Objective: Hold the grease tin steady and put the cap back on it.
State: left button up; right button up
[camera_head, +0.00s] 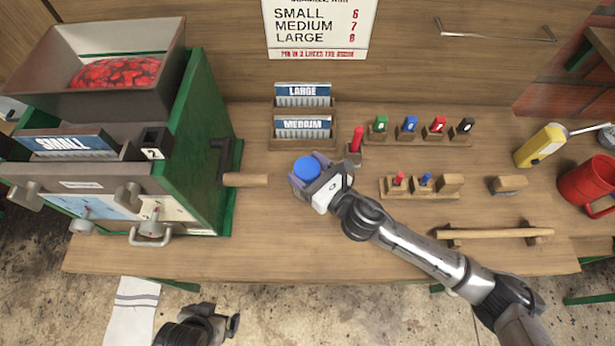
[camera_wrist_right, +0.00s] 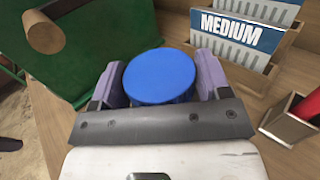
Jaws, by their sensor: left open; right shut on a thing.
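A round, flat-topped blue thing (camera_head: 306,167) is between the purple fingers of my right gripper (camera_head: 309,171), above the table's front middle. I cannot tell whether it is the grease tin, its cap, or both together. The right wrist view shows its blue top (camera_wrist_right: 160,76) filling the space between the two fingers, with a little of its side below. My right gripper is shut on it. No other tin or cap can be made out for sure. My left gripper (camera_head: 234,324) is open and empty, low in front of the table, over the floor.
A green pulper (camera_head: 205,140) with a wooden-handled crank (camera_head: 245,180) stands just left of my right gripper. Card holders (camera_head: 303,130) and racks of coloured pegs (camera_head: 420,192) lie behind and right. A yellow can (camera_head: 540,146) and red bucket (camera_head: 588,186) are far right.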

notch_tip(320, 180, down, 3)
jog(key=shift+f+b, duration=0.2)
jog(key=shift+b, duration=0.5)
jog(key=shift+f, duration=0.3)
jog(key=shift+f, duration=0.15)
jog(key=o, duration=1.7)
